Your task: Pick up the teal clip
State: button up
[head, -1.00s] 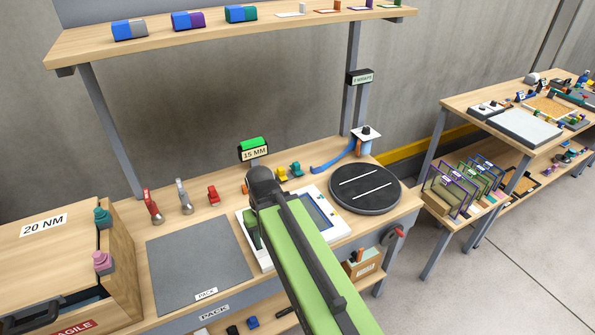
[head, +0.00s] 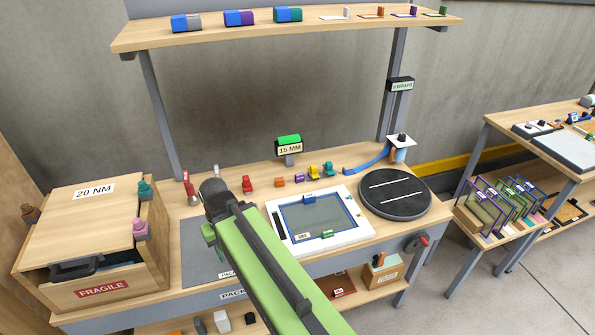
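A small teal clip (head: 328,169) stands on the bench top at the back, just right of a yellow clip (head: 313,171). Another small teal piece (head: 145,190) sits on the upper right edge of the wooden crate, above a pink one (head: 140,228). My green and black arm reaches up from the bottom of the head view, its dark joint left of the white-framed screen. My gripper is hidden behind or below my arm, so its fingers do not show. The teal clip by the yellow one stands clear, to the right of my arm.
A white-framed panel (head: 275,218) and a round black turntable (head: 395,212) lie in front of the clips. Red (head: 248,184), orange (head: 279,182) and purple (head: 299,178) pieces stand to the left. A 15 MM sign (head: 289,150) stands behind. The crate (head: 75,215) fills the left.

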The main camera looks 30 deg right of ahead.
aim_at(328, 166)
jog(key=z, duration=0.35)
jog(key=k, duration=0.1)
jog(key=u, duration=2.8)
jog(key=k, duration=2.35)
jog(key=z, duration=1.1)
jog(key=i, duration=1)
jog(key=z, duration=0.05)
